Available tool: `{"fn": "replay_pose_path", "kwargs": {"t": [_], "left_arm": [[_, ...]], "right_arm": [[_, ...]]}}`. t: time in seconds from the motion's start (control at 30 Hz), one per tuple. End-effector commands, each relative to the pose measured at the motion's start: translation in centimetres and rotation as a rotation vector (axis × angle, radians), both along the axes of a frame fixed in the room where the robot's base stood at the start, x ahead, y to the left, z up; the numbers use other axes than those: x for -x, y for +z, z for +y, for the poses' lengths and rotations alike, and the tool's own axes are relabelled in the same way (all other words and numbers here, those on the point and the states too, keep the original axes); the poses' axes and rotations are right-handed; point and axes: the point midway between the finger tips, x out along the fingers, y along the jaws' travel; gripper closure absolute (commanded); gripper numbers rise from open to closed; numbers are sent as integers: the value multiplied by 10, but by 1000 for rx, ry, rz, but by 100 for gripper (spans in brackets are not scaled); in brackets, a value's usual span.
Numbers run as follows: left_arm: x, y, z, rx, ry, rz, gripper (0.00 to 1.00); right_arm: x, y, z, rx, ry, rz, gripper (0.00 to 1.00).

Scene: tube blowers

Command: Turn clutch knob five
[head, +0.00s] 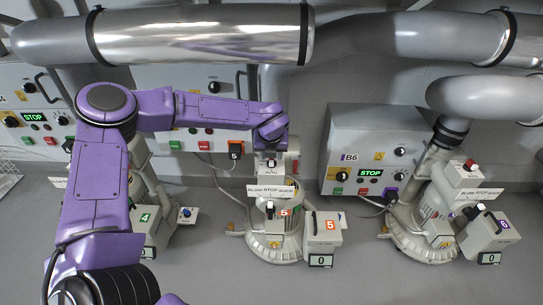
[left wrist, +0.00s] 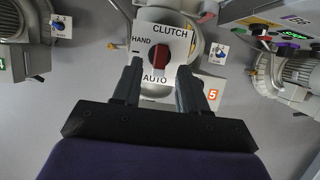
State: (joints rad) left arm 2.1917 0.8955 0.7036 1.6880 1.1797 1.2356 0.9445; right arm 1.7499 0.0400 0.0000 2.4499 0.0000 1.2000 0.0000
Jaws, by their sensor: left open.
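The clutch knob of blower five shows in the left wrist view as a red and dark knob (left wrist: 159,58) on a white plate (left wrist: 181,47) marked CLUTCH, HAND and AUTO. My left gripper (left wrist: 159,66) is open, with one finger on each side of the knob; contact with it is not visible. In the head view my left gripper (head: 270,143) is over the top of the central blower (head: 270,230), which has orange 5 labels. There my wrist and gripper partly hide the clutch plate (head: 271,171). My right gripper is not in view.
Below the clutch is a BLOW STOP SUCK plate (head: 271,192). A box labelled 5 (head: 322,233) stands beside the blower. Blower six (head: 425,220) is at the right and control box B6 (head: 365,150) behind it. Large metal pipes (head: 205,35) cross the top. Bare floor lies in front.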

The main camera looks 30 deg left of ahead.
Motion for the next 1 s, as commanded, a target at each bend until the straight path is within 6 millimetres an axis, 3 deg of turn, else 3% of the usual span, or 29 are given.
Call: {"fn": "replay_pose_path", "kwargs": {"t": [0.1, 0.3, 1.0], "left_arm": [[9, 32, -6, 1, -1, -4, 57], [21, 63, -13, 1, 0, 0, 57], [24, 68, -15, 0, 0, 2, 57]], "right_arm": [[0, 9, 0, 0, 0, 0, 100], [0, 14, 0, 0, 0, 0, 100], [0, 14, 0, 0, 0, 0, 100]]}}
